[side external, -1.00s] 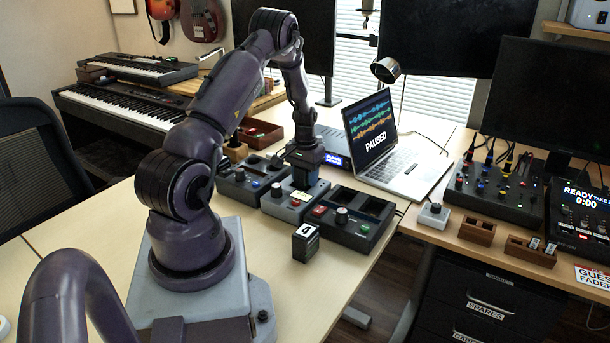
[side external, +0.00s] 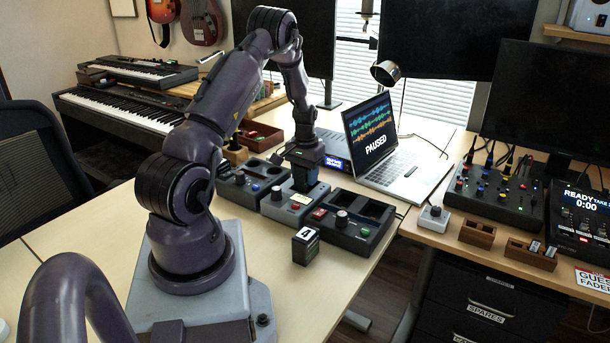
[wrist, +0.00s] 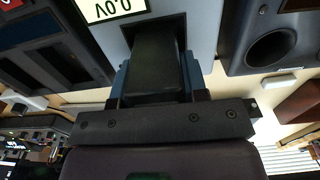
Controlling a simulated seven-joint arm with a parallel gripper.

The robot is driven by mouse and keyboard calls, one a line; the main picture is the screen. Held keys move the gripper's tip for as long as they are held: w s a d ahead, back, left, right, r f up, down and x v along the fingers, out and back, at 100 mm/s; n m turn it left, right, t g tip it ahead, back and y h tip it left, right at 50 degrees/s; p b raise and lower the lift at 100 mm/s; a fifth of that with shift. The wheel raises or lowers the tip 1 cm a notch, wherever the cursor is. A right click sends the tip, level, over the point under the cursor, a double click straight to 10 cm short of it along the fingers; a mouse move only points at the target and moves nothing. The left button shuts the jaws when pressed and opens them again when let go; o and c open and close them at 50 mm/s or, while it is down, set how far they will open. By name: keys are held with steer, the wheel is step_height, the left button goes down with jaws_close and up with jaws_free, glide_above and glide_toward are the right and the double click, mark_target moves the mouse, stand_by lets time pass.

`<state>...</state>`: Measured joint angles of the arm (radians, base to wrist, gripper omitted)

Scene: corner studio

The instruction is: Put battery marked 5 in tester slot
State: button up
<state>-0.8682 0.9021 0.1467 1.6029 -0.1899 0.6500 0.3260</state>
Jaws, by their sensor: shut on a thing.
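My gripper (side external: 304,184) is above the middle grey tester (side external: 280,208), pointing down. In the wrist view its two blue fingers (wrist: 155,78) are shut on a dark block-shaped battery (wrist: 156,62). No number shows on the held battery from here. The tester's pale face also shows in the wrist view (wrist: 203,30), with its display reading 0.0V upside down. The held battery lines up with a dark recess in the tester; I cannot tell how far it is in. Another battery, marked 4 (side external: 306,245), stands upright on the table in front.
A dark device with two rectangular bays (side external: 350,228) stands right of the tester. Another with round wells (side external: 240,188) stands left of it. An open laptop (side external: 400,180) is behind. The table front (side external: 300,310) is mostly clear beside my base.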

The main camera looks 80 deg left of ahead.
steer(key=shift+f, duration=0.8)
stand_by(0.5)
steer(key=o, duration=0.8)
steer(key=shift+r, duration=5.55)
steer(key=s+d+r+m+t, duration=0.2)
steer(key=d+r, duration=0.4)
steer(key=d, duration=0.6)
steer(key=s+d+r+m+t, duration=0.1)
steer(key=d+r+m, duration=0.3)
steer(key=d, duration=0.9)
steer(key=s+d+r+m+t, duration=0.2)
steer(key=s+d+r+m, duration=0.1)
steer(key=d+r, duration=0.6)
steer(key=shift+d+r+t, duration=0.15)
steer(key=shift+d, duration=0.75)
steer(key=shift+d+r+t, duration=0.1)
steer(key=shift+d+t, duration=0.05)
steer(key=shift+d, duration=0.7)
